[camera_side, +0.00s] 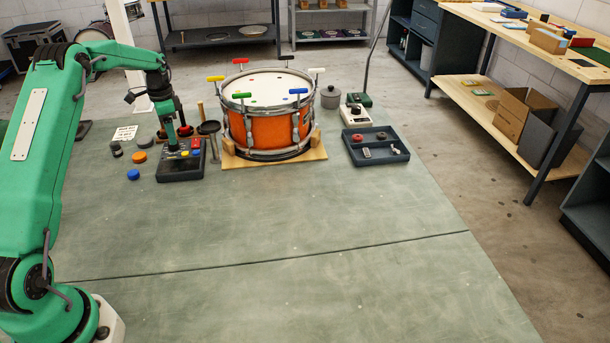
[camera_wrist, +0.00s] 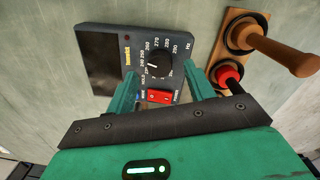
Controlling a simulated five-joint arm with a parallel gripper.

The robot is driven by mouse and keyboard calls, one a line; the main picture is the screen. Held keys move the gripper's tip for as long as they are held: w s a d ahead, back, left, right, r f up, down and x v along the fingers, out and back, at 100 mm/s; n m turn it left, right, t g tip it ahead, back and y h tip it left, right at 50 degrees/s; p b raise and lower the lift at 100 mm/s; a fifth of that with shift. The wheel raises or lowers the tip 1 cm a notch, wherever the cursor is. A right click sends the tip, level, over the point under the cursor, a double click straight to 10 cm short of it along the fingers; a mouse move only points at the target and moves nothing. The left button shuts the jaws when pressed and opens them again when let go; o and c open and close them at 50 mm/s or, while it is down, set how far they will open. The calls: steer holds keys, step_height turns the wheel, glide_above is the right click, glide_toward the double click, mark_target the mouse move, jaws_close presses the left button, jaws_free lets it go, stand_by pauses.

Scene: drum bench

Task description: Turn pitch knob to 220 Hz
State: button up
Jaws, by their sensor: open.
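The pitch knob (camera_wrist: 158,64) is round and black on a dark tuner box (camera_wrist: 100,32), with a ring of printed numbers around it. Its white pointer faces left and slightly down in the wrist view; the exact number there is too small to read surely. The box (camera_side: 170,175) also shows in the side view, with the knob mostly hidden by my gripper. My gripper (camera_wrist: 161,74) is open, its two green fingers on either side of the knob and apart from it. In the side view my gripper (camera_side: 175,143) points down over the box.
A red switch (camera_wrist: 159,96) is on the box, close to the fingers. A wooden-handled tool (camera_wrist: 275,47) and a red piece (camera_wrist: 229,75) sit on a wooden holder to the right. An orange drum (camera_side: 268,133) stands right of the box. The front mat is clear.

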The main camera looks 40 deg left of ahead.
steer(key=shift+d+f, duration=0.1)
steer(key=shift+f, duration=1.1)
steer(key=c, duration=1)
steer(key=shift+o, duration=0.2)
